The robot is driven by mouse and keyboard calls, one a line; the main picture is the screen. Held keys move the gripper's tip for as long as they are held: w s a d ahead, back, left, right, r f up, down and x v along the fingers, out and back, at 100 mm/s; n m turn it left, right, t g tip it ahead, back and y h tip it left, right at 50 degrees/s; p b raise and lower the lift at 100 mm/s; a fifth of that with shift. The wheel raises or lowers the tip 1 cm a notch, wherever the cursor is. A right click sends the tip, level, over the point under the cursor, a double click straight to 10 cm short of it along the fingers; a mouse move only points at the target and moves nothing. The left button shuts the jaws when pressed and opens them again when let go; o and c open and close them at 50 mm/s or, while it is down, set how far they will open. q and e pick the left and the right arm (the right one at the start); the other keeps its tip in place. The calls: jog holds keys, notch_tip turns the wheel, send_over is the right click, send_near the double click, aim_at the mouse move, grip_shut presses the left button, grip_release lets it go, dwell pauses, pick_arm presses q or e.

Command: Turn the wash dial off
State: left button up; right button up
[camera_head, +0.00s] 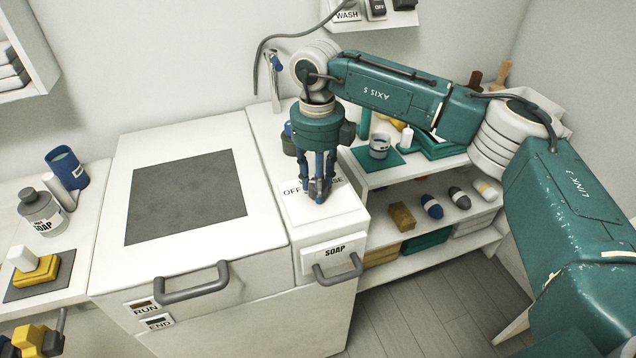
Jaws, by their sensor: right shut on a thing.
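My right gripper (319,192) points straight down over the white panel (313,213) at the right of the washer. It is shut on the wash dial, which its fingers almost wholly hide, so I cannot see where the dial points. The word OFF shows on the panel just left of the fingers, and a partly hidden label ending in SE shows on the right. The white washer (263,216) has a dark square in its top. Its RUN and END windows (157,322) are on the front. My left gripper is not in view.
A SOAP drawer (305,258) with a grey handle is below the panel. A counter on the left holds a soap bottle (38,205), a blue cup (67,168) and a yellow block (36,270). Shelves (370,180) with small items stand close on the right.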

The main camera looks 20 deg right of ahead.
jog(key=shift+w+r, duration=0.3)
jog(key=shift+w, duration=0.05)
jog(key=o, duration=1.1)
jog(key=shift+o, duration=0.3)
jog(key=shift+f, duration=0.25)
jog(key=shift+r, duration=0.1)
notch_tip(320, 180, up, 12)
